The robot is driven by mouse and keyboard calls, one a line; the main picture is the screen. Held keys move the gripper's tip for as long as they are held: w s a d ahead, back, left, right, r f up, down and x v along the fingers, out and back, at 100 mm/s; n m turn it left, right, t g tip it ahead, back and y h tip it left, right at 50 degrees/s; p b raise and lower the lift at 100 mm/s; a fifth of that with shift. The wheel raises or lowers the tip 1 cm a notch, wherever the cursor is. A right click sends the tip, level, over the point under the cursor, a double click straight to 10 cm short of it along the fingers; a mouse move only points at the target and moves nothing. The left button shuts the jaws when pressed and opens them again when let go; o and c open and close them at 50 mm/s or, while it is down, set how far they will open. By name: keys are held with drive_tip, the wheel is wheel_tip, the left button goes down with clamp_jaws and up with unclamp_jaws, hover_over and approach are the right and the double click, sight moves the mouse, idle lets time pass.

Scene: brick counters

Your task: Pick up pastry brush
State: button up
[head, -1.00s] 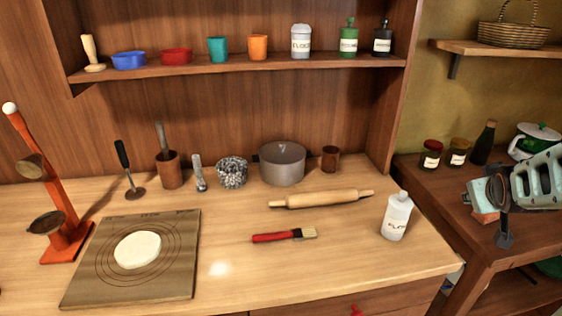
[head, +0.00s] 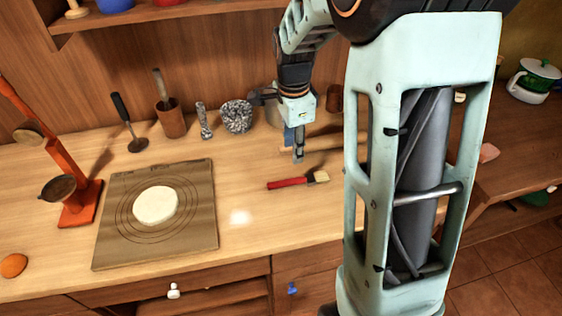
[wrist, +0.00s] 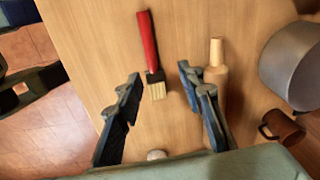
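The pastry brush (head: 297,181) lies flat on the wooden counter, with a red handle to the left and pale bristles to the right. In the wrist view the brush (wrist: 149,50) lies beyond my open fingers, its bristle end toward the gap between them. My gripper (head: 298,158) points down above the counter, just behind the brush in the head view and apart from it. In the wrist view my gripper (wrist: 158,85) is open with nothing between its fingers.
A rolling pin (wrist: 215,70) lies close by the right finger in the wrist view. A grey pot (wrist: 295,65) and a brown cup (wrist: 283,128) stand farther right. A board with dough (head: 115,235) lies left of the brush. The counter in front of the brush is clear.

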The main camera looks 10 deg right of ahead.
drive_tip(key=a+m, duration=0.1)
drive_tip(key=a, duration=0.3)
hover_over(279, 182)
drive_tip(key=shift+g+y, duration=0.3)
drive_tip(key=shift+g, duration=0.1)
wheel_tip(279, 182, down, 5)
drive_tip(key=shift+w+r, duration=0.1)
drive_tip(key=shift+r, duration=0.1)
drive_tip(key=shift+d+f+p, duration=0.15)
drive_tip(key=shift+f+p, duration=0.1)
drive_tip(key=shift+f, duration=1.3)
drive_tip(key=shift+d+f+p, duration=0.15)
drive_tip(key=shift+f+p, duration=0.1)
drive_tip(key=shift+f, duration=1.3)
clamp_jaws()
